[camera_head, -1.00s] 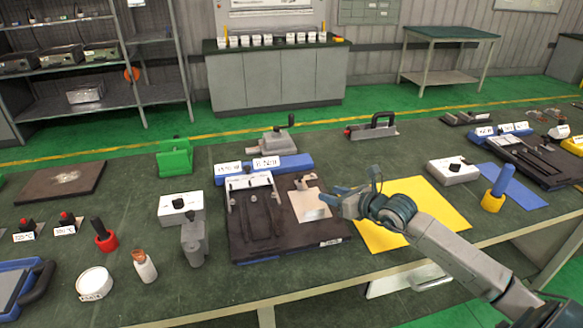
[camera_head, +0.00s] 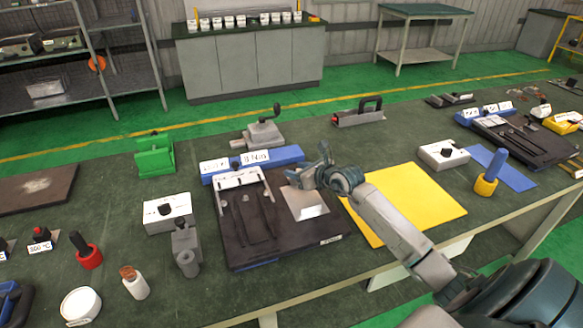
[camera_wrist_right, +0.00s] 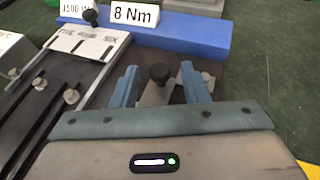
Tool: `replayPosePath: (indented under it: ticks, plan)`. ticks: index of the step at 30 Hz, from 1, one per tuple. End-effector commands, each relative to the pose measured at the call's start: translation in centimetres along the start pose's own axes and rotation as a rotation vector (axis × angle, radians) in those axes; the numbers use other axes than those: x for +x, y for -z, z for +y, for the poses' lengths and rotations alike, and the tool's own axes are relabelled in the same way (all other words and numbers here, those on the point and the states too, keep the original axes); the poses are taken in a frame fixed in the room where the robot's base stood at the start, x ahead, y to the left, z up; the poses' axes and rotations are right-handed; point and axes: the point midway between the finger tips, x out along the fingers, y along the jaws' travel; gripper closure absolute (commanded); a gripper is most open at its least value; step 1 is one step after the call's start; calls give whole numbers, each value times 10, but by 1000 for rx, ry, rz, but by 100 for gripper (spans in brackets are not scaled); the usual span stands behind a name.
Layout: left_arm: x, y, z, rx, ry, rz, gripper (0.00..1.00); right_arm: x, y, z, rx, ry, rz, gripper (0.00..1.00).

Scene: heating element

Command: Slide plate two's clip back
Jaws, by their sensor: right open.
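A dark fixture board (camera_head: 232,238) lies on the bench, with a white labelled bar across its back left. A pale metal plate (camera_head: 308,205) lies on the board's right part. My right gripper (camera_head: 308,166) is over the back end of this plate. Whether the fingers touch the clip cannot be told. The gripper body hides the near part of the plate. No number for this plate is readable. My left gripper is not in view.
A blue block (camera_head: 275,157) with "1500 W" and "8 Nm" signs stands behind the board. A yellow sheet (camera_head: 420,200) lies to the right, under my right forearm. A white box with a knob (camera_head: 168,213) and a grey tool (camera_head: 185,245) stand left of the board.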

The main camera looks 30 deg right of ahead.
Motion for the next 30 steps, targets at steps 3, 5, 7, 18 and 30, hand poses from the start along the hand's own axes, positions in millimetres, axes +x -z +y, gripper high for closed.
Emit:
replayPosePath:
  ticks: [3, 5, 7, 18, 30]
  plan:
    - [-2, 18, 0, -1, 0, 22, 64, 17, -1, 0, 5, 0, -1, 59]
    - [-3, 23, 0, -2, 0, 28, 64, 22, -1, 0, 3, 0, -1, 59]
    - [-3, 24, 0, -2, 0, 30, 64, 27, -1, 0, 1, 0, -1, 59]
    - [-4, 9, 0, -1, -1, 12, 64, 31, 0, 0, -1, 0, 0, 63]
    - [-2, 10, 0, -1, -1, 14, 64, 33, 0, -1, 0, 0, -1, 100]
